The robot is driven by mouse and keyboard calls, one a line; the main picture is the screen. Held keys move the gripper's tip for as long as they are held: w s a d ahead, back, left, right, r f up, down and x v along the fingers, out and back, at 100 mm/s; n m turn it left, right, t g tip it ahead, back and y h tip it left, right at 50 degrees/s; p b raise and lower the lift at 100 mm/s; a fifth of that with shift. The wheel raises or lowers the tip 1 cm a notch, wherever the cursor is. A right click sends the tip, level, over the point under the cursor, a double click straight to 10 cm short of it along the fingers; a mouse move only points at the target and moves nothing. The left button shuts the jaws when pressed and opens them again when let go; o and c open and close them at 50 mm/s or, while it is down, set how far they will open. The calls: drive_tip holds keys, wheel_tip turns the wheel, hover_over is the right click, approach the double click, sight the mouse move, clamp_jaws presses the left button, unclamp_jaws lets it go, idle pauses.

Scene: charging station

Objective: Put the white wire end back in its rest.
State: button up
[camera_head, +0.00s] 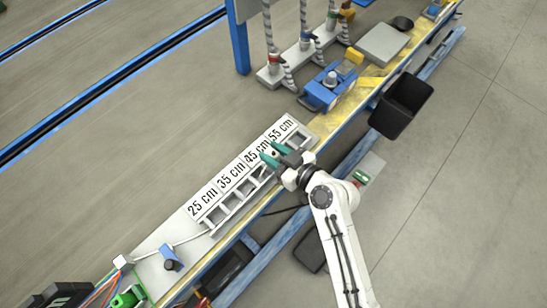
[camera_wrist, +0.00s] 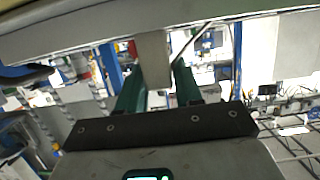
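My gripper (camera_head: 268,154) has green fingers and is over the upper end of the labelled tray (camera_head: 207,225), near the 45 and 55 cm marks. In the wrist view the fingers (camera_wrist: 158,85) stand apart, with a grey block between them that joins the pale beam above. I see no wire end clearly held. The white wire (camera_head: 184,242) runs from a small white block (camera_head: 123,262) along the bench to the tray's lower end.
A small blue clamp (camera_head: 171,262) stands beside the wire. A blue fixture (camera_head: 325,92) and a grey base with striped cables (camera_head: 302,60) stand farther up the bench. A black bin (camera_head: 402,104) hangs at its right side. Open floor lies to the right.

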drive_tip(key=c, duration=0.6)
